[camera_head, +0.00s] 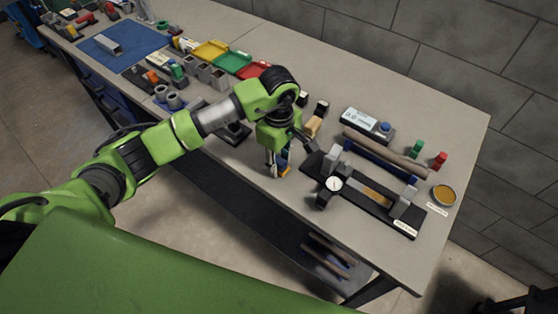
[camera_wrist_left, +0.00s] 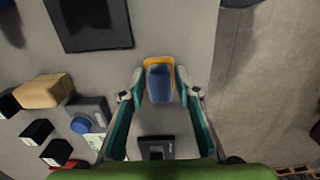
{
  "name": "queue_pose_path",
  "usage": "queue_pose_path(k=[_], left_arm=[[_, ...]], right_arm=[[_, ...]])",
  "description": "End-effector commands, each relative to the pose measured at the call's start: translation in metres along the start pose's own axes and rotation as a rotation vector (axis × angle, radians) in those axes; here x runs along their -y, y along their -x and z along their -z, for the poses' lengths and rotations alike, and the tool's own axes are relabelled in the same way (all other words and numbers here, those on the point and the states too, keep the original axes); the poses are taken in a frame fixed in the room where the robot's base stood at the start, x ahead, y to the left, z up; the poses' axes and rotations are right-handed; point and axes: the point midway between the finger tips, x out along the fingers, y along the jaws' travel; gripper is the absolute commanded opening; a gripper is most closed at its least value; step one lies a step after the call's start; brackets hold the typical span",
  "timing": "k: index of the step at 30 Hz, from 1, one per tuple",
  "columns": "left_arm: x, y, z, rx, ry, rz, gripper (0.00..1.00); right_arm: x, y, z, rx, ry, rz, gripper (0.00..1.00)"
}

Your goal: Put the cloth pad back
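The blue and yellow-orange piece that looks like the cloth pad (camera_wrist_left: 159,84) is between the fingertips of my left gripper (camera_wrist_left: 160,78). The fingers lie along both its sides and appear to touch it. In the head view my left gripper (camera_head: 277,162) points down near the table's front edge, with the pad (camera_head: 285,165) partly hidden by the fingers. I cannot tell whether the pad touches the tabletop. My right gripper is not in view.
The black fixture with a dial gauge (camera_head: 333,184) stands just right of my gripper. A tan block (camera_head: 314,126), a labelled box (camera_head: 360,120) and a brown roll (camera_head: 385,152) lie behind. Coloured trays (camera_head: 210,51) and a blue mat (camera_head: 100,60) are farther left.

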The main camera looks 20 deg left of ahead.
Motion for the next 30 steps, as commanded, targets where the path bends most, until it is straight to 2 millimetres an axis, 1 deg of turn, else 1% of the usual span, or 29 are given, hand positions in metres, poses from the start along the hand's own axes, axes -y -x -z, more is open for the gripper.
queue_pose_path(k=[10, 14, 15, 17, 20, 27, 30], left_arm=[[0.000, 0.001, 0.000, 0.000, 0.000, 0.000, 0.44], [0.000, 0.006, 0.000, 0.001, 0.001, 0.000, 0.44], [-0.001, 0.007, 0.000, 0.000, 0.000, -0.003, 0.44], [-0.002, 0.016, 0.001, -0.001, -0.001, -0.006, 0.44], [-0.002, 0.035, 0.001, -0.002, -0.001, -0.008, 0.44], [-0.002, 0.088, 0.001, -0.002, 0.000, -0.006, 0.44], [-0.001, 0.104, 0.001, -0.001, 0.001, -0.004, 0.44]], right_arm=[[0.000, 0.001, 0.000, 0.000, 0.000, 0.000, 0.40], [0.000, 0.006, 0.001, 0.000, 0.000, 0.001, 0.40], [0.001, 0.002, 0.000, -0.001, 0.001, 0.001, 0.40], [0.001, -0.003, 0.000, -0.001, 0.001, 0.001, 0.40], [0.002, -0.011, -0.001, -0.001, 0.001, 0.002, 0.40], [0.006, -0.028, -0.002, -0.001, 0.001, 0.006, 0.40], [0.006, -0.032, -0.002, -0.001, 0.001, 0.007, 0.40]])
